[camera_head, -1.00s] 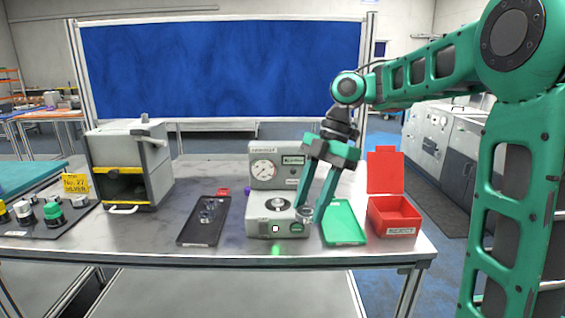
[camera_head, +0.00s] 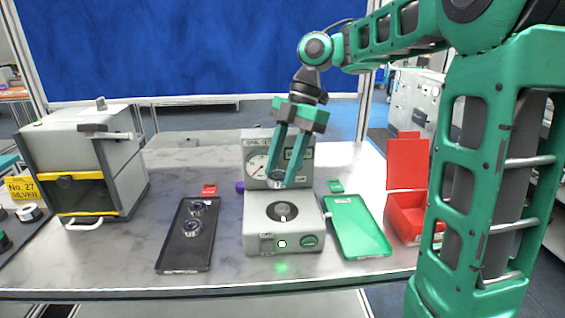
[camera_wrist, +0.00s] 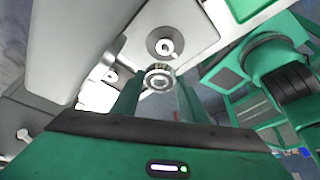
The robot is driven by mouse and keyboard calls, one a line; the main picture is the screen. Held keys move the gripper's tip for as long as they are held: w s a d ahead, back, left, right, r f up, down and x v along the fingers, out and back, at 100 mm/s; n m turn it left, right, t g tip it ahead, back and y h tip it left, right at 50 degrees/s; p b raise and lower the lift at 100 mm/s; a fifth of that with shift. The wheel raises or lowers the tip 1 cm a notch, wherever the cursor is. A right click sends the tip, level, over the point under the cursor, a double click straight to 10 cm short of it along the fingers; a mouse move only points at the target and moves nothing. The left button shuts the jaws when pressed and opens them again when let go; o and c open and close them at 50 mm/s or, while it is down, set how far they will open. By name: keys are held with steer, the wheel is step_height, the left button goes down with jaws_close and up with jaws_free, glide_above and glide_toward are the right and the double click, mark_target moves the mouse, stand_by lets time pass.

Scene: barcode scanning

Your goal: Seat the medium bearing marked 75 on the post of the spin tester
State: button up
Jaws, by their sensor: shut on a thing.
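My gripper (camera_head: 277,182) is shut on a small silver bearing (camera_head: 277,177) and holds it in the air above the spin tester (camera_head: 262,236). The wrist view shows the bearing (camera_wrist: 159,77) between the fingertips, with the tester's dark disc and pale central post (camera_wrist: 165,46) beyond it. The bearing appears apart from the post. In the head view the disc with its post (camera_head: 283,211) is bare, on top of the tester's grey base. No number can be read on the bearing, so I cannot confirm the mark 75.
A black tray (camera_head: 178,252) with bearings (camera_head: 193,228) lies left of the tester. An empty green tray (camera_head: 361,240) and an open red bin (camera_head: 408,222) stand to the right. A grey cabinet (camera_head: 80,150) with a yellow-edged opening stands at left. The tester's upright gauge housing (camera_head: 256,146) is behind the disc.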

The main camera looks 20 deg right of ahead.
steer(key=shift+d, duration=0.45)
steer(key=shift+s+f, duration=0.15)
steer(key=shift+f, duration=2.2)
steer(key=shift+s+f, duration=0.15)
steer(key=shift+f, duration=0.15)
steer(key=shift+s+f, duration=0.5)
steer(key=shift+f, duration=0.2)
steer(key=shift+s+f, duration=0.2)
steer(key=shift+s, duration=0.25)
steer(key=shift+c, duration=1.1)
steer(key=shift+w+a, duration=0.1)
steer(key=shift+w, duration=0.15)
